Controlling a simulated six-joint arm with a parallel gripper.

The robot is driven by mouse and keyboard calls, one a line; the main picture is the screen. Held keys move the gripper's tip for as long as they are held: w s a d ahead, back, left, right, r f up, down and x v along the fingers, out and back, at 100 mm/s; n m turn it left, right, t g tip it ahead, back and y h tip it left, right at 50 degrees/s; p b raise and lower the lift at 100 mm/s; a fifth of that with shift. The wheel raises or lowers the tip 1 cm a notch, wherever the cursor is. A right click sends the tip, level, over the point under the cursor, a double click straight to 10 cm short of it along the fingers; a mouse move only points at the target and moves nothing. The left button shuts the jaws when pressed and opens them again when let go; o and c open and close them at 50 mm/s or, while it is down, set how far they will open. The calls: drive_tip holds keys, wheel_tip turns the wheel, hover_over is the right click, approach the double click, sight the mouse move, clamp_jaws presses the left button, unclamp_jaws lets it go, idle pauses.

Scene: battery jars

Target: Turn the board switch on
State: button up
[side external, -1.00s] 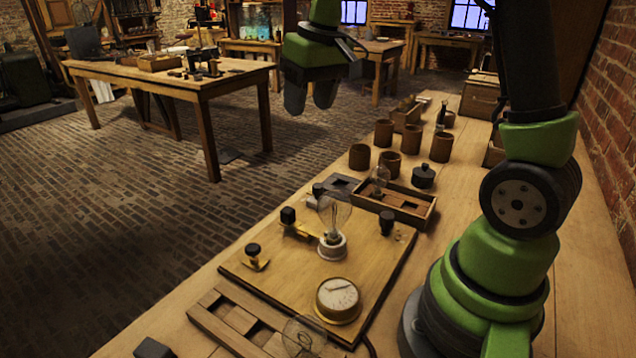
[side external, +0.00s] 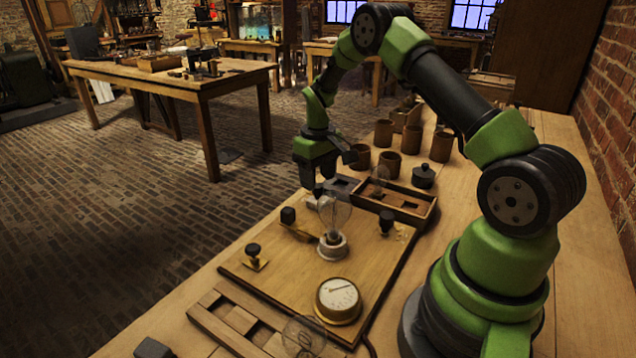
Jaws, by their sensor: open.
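The wooden board (side external: 275,280) lies on the bench. Near its far left edge is what looks like the switch, a brass strip with a black knob (side external: 288,215); its lever position is hard to tell. A clear bulb (side external: 335,215) stands in a white socket mid-board. A round white dial (side external: 339,298) sits near the front. My gripper (side external: 318,180) points down, open and empty, above the far edge of the board, beyond the switch and bulb and apart from them as far as I can tell.
Black-knobbed terminals (side external: 254,252) and (side external: 387,220) stand on the board. A wooden tray (side external: 405,203) with a bulb lies behind it, and another tray (side external: 240,320) in front. Several brown jars (side external: 390,165) and a lidded dark pot (side external: 424,176) stand farther back.

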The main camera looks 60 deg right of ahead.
drive_tip(key=shift+f, duration=1.1)
drive_tip(key=shift+c, duration=0.3)
drive_tip(key=c, duration=0.9)
drive_tip(key=shift+m, duration=0.3)
drive_tip(key=m, duration=1.1)
drive_tip(key=shift+m, duration=0.3)
